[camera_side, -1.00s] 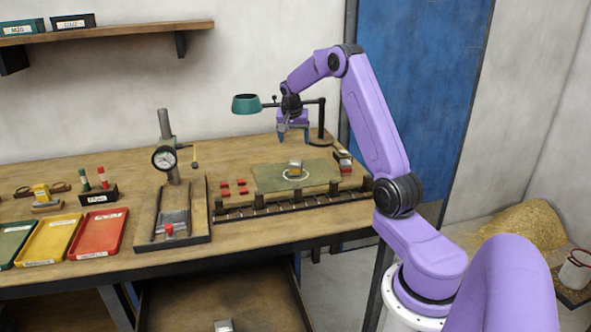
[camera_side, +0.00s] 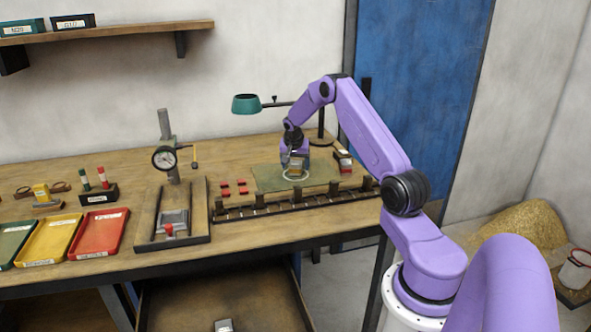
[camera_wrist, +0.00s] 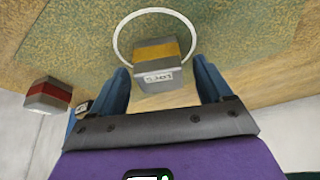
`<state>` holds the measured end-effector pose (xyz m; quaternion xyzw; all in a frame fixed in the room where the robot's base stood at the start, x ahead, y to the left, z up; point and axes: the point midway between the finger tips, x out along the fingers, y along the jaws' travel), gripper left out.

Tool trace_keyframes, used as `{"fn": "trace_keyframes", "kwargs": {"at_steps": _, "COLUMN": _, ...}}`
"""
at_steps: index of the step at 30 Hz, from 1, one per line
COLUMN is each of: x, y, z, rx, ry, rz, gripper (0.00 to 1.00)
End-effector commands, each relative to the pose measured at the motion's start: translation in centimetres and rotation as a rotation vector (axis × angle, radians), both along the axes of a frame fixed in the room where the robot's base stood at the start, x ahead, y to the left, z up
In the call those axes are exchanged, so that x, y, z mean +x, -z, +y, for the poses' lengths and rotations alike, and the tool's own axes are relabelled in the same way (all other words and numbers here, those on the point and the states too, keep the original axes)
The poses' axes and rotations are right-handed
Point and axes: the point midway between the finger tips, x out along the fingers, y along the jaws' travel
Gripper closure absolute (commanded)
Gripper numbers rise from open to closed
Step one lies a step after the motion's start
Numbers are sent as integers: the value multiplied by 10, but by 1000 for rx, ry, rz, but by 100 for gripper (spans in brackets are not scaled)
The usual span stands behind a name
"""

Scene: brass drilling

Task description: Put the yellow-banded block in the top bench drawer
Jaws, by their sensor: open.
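The yellow-banded block (camera_wrist: 156,55) is grey with a yellow band and a white label. It sits in a white ring on the green mat (camera_side: 322,176); it also shows in the side view (camera_side: 296,168), partly hidden by my gripper. My gripper (camera_wrist: 163,78) is open, with its two blue fingers low over the block, near its two sides. I cannot tell whether they touch it. The bench drawer (camera_side: 190,300) stands pulled out under the bench, and a grey block (camera_side: 223,325) lies in it at the picture's bottom edge.
A red-banded block (camera_wrist: 50,95) stands right of the mat in the side view (camera_side: 342,160). A slotted rail (camera_side: 290,203) runs along the bench front. A lamp (camera_side: 246,103) overhangs the mat. A dial gauge stand (camera_side: 165,158) and coloured trays (camera_side: 98,233) are to the left.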

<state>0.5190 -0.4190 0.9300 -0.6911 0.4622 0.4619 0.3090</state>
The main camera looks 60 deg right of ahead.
Motion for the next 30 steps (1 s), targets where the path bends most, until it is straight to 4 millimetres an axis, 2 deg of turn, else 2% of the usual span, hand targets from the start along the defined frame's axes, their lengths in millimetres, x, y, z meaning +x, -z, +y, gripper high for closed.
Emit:
{"fn": "trace_keyframes", "kwargs": {"at_steps": 3, "x": 1, "y": 6, "z": -2, "rx": 0, "ry": -1, "rz": 0, "gripper": 21}}
{"fn": "trace_keyframes", "kwargs": {"at_steps": 10, "x": 1, "y": 7, "z": -3, "rx": -1, "ry": -1, "rz": -1, "gripper": 21}}
{"fn": "trace_keyframes", "kwargs": {"at_steps": 11, "x": 1, "y": 7, "z": -3, "rx": -1, "ry": -1, "rz": -1, "gripper": 28}}
{"fn": "trace_keyframes", "kwargs": {"at_steps": 15, "x": 1, "y": 7, "z": -3, "rx": 0, "ry": -1, "rz": 0, "gripper": 73}}
{"fn": "trace_keyframes", "kwargs": {"at_steps": 18, "x": 1, "y": 7, "z": -3, "rx": 0, "ry": -1, "rz": 0, "gripper": 100}}
{"fn": "trace_keyframes", "kwargs": {"at_steps": 26, "x": 2, "y": 4, "z": -3, "rx": -3, "ry": -1, "rz": -4, "gripper": 100}}
{"fn": "trace_keyframes", "kwargs": {"at_steps": 30, "x": 3, "y": -7, "z": -4, "rx": -5, "ry": -1, "rz": -5, "gripper": 100}}
